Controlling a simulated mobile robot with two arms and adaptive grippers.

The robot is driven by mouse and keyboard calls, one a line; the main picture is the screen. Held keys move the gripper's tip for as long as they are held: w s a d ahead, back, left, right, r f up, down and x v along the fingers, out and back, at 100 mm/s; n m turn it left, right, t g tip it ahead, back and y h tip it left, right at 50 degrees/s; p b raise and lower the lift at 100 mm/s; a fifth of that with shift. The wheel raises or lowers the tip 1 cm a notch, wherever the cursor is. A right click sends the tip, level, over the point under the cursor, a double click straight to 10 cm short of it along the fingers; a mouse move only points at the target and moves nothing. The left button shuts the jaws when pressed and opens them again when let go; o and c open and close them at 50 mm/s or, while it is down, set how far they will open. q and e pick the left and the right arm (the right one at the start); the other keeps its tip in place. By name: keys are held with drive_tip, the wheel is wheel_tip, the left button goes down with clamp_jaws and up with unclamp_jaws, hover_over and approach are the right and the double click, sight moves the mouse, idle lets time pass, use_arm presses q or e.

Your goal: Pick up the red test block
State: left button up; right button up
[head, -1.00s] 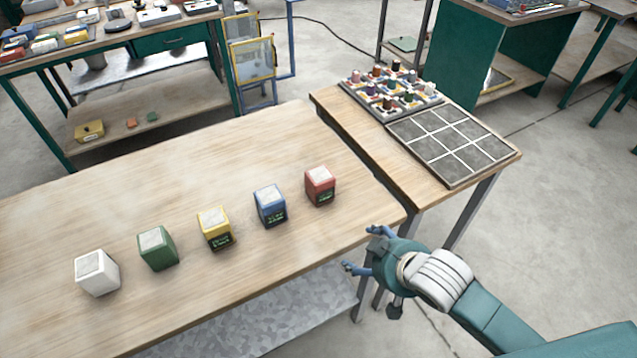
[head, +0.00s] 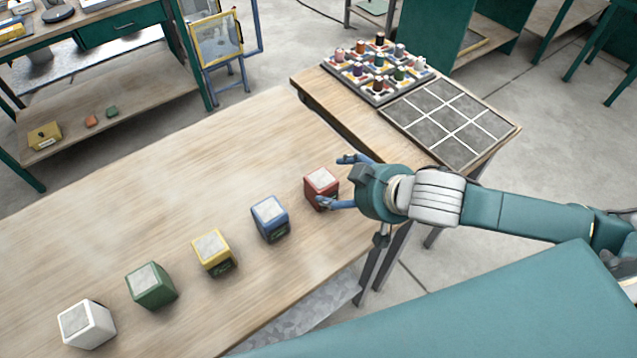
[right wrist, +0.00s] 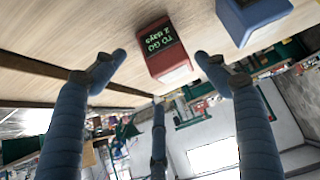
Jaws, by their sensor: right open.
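The red test block (head: 321,187) stands on the wooden table at the right end of a row of blocks, with a pale grey top. My right gripper (head: 340,181) is open beside it, its fingers pointing left at the block, the near finger overlapping the block's lower right edge in the picture. In the right wrist view the red block (right wrist: 168,52) lies ahead and between the spread fingers of the right gripper (right wrist: 160,72), with a dark label reading "TO GO 2 days". I cannot tell whether a finger touches it. My left gripper is not in view.
A blue block (head: 270,218) stands close left of the red one, then yellow (head: 213,252), green (head: 151,286) and white (head: 87,324) blocks. A side table at the right holds a rack of small pegs (head: 376,68) and an empty grey grid tray (head: 450,122).

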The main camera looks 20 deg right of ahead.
sight(334, 186)
drive_tip(key=shift+x, duration=1.1)
drive_tip(key=p+x, duration=0.1)
drive_tip(key=x, duration=0.2)
drive_tip(key=shift+w+a+f+p, duration=0.15)
drive_tip(key=shift+w+f+p, duration=0.15)
drive_tip(key=shift+p, duration=0.1)
drive_tip(key=shift+w+a+f, duration=0.1)
drive_tip(key=shift+w+f, duration=0.2)
drive_tip(key=shift+f, duration=0.1)
drive_tip(key=c, duration=1.1)
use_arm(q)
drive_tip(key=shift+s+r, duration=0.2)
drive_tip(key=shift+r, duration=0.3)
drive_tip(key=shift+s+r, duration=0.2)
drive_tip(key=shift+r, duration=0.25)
use_arm(e)
drive_tip(key=shift+r, duration=0.1)
drive_tip(key=shift+c, duration=1)
drive_tip(key=shift+r, duration=0.1)
